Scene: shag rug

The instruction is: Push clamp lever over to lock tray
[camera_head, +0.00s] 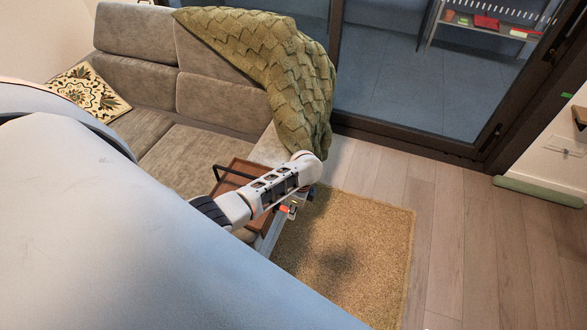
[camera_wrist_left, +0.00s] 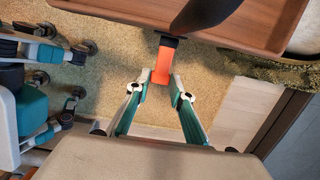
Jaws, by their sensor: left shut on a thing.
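The brown tray (camera_head: 230,184) with a black handle sits beside the grey sofa in the head view, partly covered by my left arm. In the left wrist view the tray (camera_wrist_left: 130,22) fills the top. The orange clamp lever (camera_wrist_left: 163,58) hangs from a black piece at the tray's near edge. My left gripper (camera_wrist_left: 161,82) has its green-and-white fingers on either side of the lever's lower end and is shut on it. In the head view a small orange part (camera_head: 284,208) shows below my wrist; the fingers are mostly hidden there. My right gripper is not in view.
A grey sofa (camera_head: 170,155) with a green knitted throw (camera_head: 280,70) stands behind the tray. A tan shag rug (camera_head: 345,255) lies on the wooden floor (camera_head: 460,240) to the right. A glass door is beyond. My own base parts show at the left of the wrist view.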

